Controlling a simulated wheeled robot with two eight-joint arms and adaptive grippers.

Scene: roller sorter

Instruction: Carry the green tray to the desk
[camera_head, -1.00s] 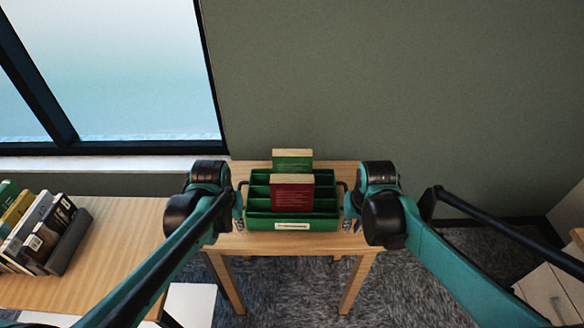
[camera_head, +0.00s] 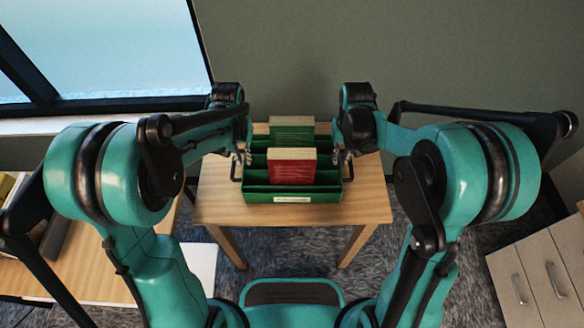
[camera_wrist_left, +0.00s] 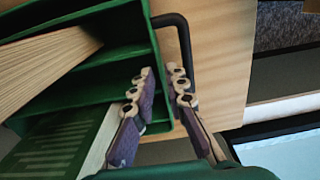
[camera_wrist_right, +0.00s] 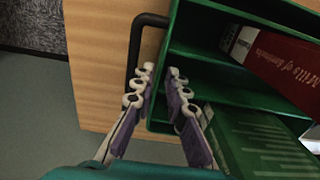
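The green tray (camera_head: 330,197) stands on a small wooden table, with compartments, a white front label and a black handle on each side. A red book (camera_head: 292,168) and a green book (camera_head: 292,130) stand in it. My left gripper (camera_head: 242,156) is at the tray's left side; in the left wrist view its fingers (camera_wrist_left: 164,88) are apart beside the left handle (camera_wrist_left: 184,38). My right gripper (camera_head: 343,156) is at the right side; in the right wrist view its fingers (camera_wrist_right: 158,86) are apart beside the right handle (camera_wrist_right: 134,45). Neither visibly clamps a handle.
The small table (camera_head: 365,205) has bare wood around the tray. A wooden desk (camera_head: 80,270) at lower left holds books, largely hidden by my left arm. A drawer cabinet (camera_head: 545,270) stands at lower right. A wall and window are behind the table.

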